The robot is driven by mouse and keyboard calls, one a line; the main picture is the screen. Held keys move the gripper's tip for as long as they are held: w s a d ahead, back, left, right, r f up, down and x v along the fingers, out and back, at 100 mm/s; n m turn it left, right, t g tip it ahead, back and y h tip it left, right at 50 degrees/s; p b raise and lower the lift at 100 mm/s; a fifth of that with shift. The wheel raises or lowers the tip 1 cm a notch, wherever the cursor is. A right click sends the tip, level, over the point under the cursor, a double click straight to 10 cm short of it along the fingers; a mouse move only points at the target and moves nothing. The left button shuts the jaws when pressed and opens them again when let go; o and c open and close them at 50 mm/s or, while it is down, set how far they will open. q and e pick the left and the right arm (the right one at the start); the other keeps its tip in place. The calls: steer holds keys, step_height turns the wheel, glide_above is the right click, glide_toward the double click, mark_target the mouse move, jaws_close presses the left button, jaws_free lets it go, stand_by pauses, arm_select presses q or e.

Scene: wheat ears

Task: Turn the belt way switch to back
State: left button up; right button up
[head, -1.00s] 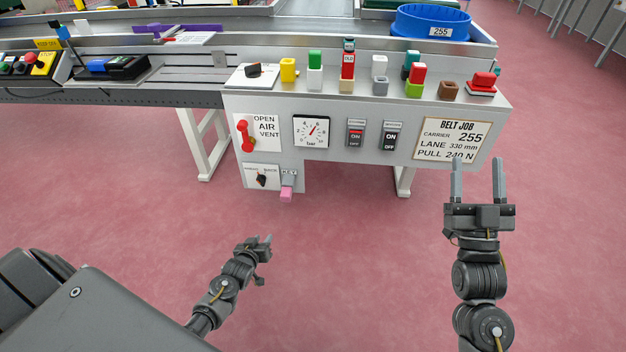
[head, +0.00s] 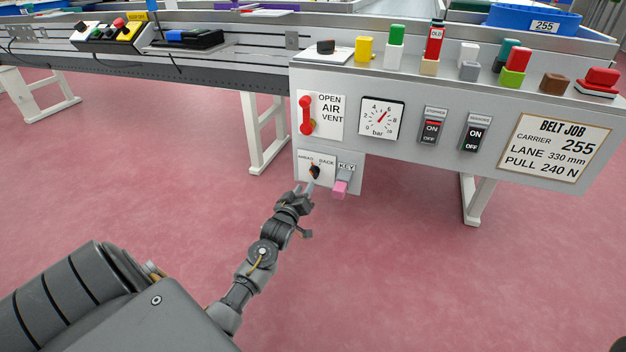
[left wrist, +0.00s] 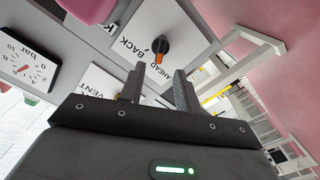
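The belt way switch (head: 315,172) is a small black knob on a white plate marked AHEAD and BACK, low on the grey panel's left. In the left wrist view the black knob (left wrist: 162,46) shows an orange mark on the side nearer the word AHEAD; its exact setting is hard to tell. My left gripper (head: 306,190) is just below and in front of the plate. In the left wrist view its fingers (left wrist: 158,85) are apart and empty, with the knob beyond their tips, not visibly touched.
A pink key tag (head: 340,188) hangs right beside the switch plate. Above are a red air vent lever (head: 306,115), a pressure gauge (head: 381,119) and two rocker switches (head: 431,130). Coloured blocks stand on the ledge. The floor in front is clear.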

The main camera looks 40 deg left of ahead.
mark_target(312, 175)
arm_select(q)
steer(key=shift+b+x, duration=2.2)
steer(key=shift+x, duration=2.05)
jaws_close()
